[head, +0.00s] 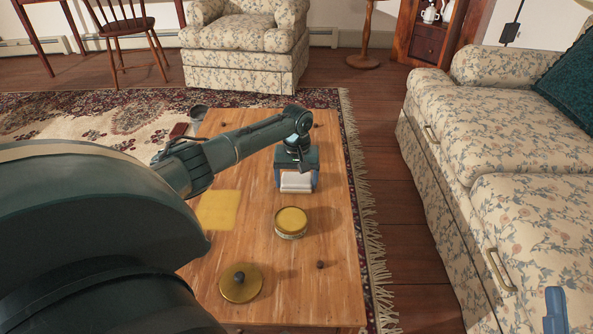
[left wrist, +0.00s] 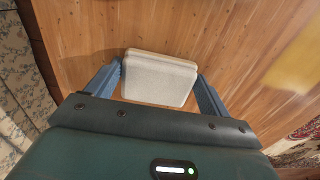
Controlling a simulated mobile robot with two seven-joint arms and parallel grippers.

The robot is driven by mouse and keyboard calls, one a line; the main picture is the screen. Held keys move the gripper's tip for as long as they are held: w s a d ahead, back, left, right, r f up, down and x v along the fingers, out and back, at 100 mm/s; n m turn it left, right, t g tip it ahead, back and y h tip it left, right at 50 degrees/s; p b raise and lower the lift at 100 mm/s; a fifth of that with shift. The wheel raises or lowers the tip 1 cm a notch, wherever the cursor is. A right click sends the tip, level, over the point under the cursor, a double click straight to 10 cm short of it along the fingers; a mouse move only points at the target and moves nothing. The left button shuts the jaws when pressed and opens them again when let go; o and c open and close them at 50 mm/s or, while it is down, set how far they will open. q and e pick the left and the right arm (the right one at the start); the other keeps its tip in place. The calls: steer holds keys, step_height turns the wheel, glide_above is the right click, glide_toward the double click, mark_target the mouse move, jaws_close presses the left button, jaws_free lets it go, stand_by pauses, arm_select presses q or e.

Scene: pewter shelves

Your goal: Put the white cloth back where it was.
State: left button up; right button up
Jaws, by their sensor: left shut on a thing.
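The white cloth (head: 297,182) is a small folded block at the right side of the wooden table (head: 330,270). My left gripper (head: 296,178) is over it, pointing down, and is shut on it. In the left wrist view the white cloth (left wrist: 160,78) sits between the two blue fingers of my left gripper (left wrist: 160,72). I cannot tell whether the cloth touches the table or hangs just above it. A blue part of my right gripper (head: 555,308) shows at the lower right edge of the head view; its jaws are not clear.
An open round tin with yellow contents (head: 291,222) stands close in front of the cloth. A brass lid with a dark knob (head: 240,282) lies nearer. A flat yellow square (head: 218,210) lies left. Small dark knobs dot the tabletop. A floral sofa (head: 480,150) stands right.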

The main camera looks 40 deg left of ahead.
mark_target(297, 181)
arm_select(q)
steer(key=o, duration=0.8)
step_height(297, 181, up, 6)
steer(key=p, duration=0.3)
steer(key=shift+r, duration=0.2)
step_height(297, 181, up, 6)
steer(key=p, duration=0.2)
steer(key=shift+p, duration=0.4)
arm_select(e)
steer(key=f+m+g+h, duration=0.1)
steer(key=s+f+m+h, duration=0.1)
steer(key=f, duration=0.1)
steer(key=shift+s+g+h, duration=0.1)
steer(key=shift+g+h, duration=0.2)
steer(key=shift+g, duration=0.1)
arm_select(q)
steer(key=shift+f, duration=0.1)
arm_select(e)
steer(key=shift+d+f, duration=0.1)
